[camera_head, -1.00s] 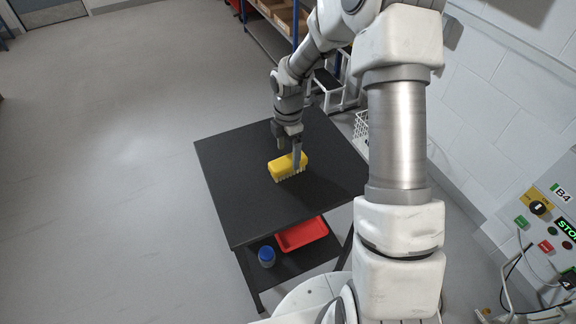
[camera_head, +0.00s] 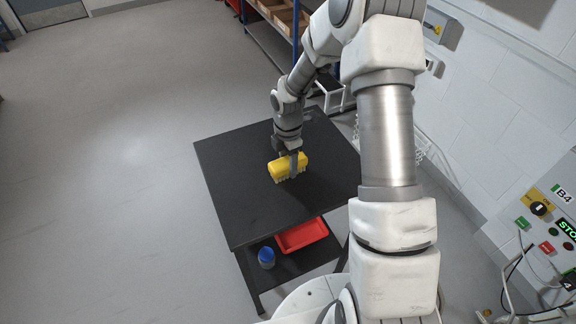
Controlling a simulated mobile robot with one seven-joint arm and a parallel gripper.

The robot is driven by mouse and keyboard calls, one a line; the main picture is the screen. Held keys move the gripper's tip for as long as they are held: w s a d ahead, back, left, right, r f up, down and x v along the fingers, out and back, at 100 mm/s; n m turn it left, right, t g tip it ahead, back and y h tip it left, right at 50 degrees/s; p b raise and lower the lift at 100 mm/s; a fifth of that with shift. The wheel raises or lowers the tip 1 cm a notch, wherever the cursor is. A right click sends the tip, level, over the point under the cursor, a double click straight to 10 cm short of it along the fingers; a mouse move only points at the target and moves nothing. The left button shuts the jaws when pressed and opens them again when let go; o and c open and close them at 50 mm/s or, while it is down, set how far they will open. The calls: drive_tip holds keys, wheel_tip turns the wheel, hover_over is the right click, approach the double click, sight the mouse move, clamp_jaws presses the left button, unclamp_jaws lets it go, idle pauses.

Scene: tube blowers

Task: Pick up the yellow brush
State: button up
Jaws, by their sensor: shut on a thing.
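The yellow brush (camera_head: 281,168) has a yellow block body with pale bristles pointing down. It is over the middle of the black table top (camera_head: 230,205). My gripper (camera_head: 291,166) reaches down from above and is shut on the brush, with one grey finger across its near side. The other finger is hidden behind the brush. I cannot tell whether the bristles touch the table or hang just above it.
A red tray (camera_head: 301,235) and a blue-capped container (camera_head: 266,257) stand on the table's lower shelf. A rack with boxes (camera_head: 283,18) is behind. A control panel (camera_head: 545,225) is on the right. The table top around the brush is clear.

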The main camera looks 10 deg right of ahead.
clamp_jaws()
drive_tip(key=shift+r, duration=0.6)
drive_tip(key=r, duration=0.1)
drive_tip(key=d+r, duration=0.1)
drive_tip(key=r, duration=0.2)
drive_tip(key=shift+s+d+p, duration=0.15)
drive_tip(key=shift+s+p, duration=0.15)
drive_tip(key=shift+s, duration=0.1)
drive_tip(key=s+d+r+p, duration=0.1)
drive_tip(key=s+d+r, duration=0.5)
drive_tip(key=d, duration=0.2)
drive_tip(key=shift+s+f, duration=0.1)
